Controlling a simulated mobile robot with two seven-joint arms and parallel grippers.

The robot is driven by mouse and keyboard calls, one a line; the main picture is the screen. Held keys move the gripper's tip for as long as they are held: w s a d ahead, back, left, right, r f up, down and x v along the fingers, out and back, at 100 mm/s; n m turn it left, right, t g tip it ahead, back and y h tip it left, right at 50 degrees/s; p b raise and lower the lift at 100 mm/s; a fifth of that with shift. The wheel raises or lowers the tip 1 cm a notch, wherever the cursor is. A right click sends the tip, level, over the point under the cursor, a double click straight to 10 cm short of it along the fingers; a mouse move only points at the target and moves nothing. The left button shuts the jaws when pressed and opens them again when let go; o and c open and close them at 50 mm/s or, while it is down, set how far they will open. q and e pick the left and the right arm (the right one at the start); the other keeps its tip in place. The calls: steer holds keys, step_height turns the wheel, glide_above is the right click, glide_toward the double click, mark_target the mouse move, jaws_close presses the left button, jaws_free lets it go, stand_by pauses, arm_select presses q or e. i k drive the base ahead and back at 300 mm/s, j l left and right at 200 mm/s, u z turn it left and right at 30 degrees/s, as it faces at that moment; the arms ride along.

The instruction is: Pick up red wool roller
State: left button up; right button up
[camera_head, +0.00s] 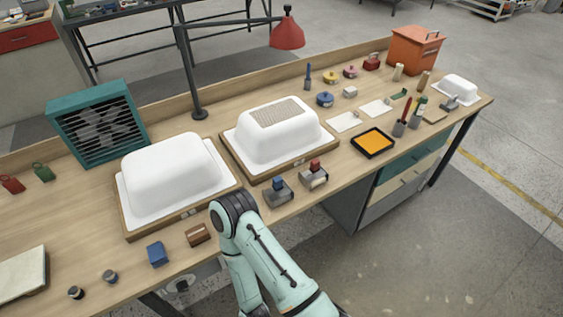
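A small block with a red top (315,166) and a pale body sits on a grey holder (314,182) near the table's front edge. It may be the red wool roller; it is too small to tell for sure. A similar holder with a blue-topped block (278,184) stands just left of it. A red-handled tool (404,109) stands upright in a grey holder farther right. One of my arms rises from the bottom middle, its dark joint near the table's front edge, left of the blue-topped block. Neither gripper shows.
Two white tub shells (172,168) (279,128) on wooden boards fill the middle of the wooden table. A lamp with a red shade (287,33) stands behind them. An orange-filled black tray (373,142) lies right of the red-topped block. A teal fan box (98,122) stands at left.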

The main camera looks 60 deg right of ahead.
mark_target(316, 175)
steer(key=z, duration=2.5)
